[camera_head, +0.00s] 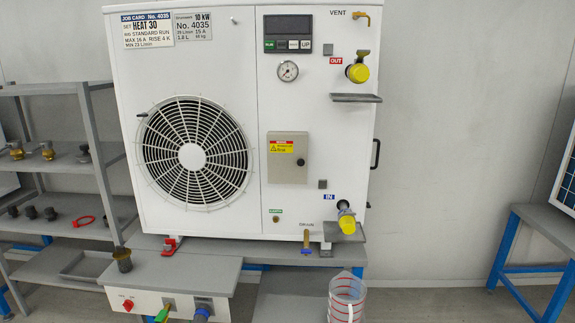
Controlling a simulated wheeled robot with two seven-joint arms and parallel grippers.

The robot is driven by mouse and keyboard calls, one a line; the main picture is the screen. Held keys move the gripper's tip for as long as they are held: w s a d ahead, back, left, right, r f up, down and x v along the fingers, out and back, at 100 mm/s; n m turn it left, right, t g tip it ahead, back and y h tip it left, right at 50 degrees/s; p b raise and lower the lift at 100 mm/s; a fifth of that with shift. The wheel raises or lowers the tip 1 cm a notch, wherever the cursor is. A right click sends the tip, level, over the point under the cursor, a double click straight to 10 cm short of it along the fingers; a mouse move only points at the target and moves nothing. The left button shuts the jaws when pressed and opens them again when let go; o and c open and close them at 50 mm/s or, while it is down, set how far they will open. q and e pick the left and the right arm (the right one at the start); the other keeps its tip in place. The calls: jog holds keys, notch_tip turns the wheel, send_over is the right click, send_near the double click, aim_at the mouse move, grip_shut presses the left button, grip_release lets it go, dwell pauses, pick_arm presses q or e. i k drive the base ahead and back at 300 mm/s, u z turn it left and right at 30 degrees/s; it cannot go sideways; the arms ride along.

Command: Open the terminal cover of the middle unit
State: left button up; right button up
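The white unit (230,60) fills the middle of the head view, with a round fan grille on its left side. A beige terminal cover (287,172) sits on its front panel, right of the fan. It carries a red and yellow warning label (287,147) and has a small dark spot near its right edge. The cover looks closed, flat against the panel. Neither of my grippers is in view.
A pressure gauge (288,71) and yellow-capped ports (357,73) with small trays project from the unit. A clear jug (346,298) stands below right. Grey shelves (85,160) with fittings are at left. A control box (165,290) is in front. The cover's front is unobstructed.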

aim_at(286, 151)
jog(key=u, duration=0.55)
jog(key=k, duration=0.65)
jog(key=z, duration=0.3)
jog(key=i, duration=1.2)
jog(key=u, duration=0.35)
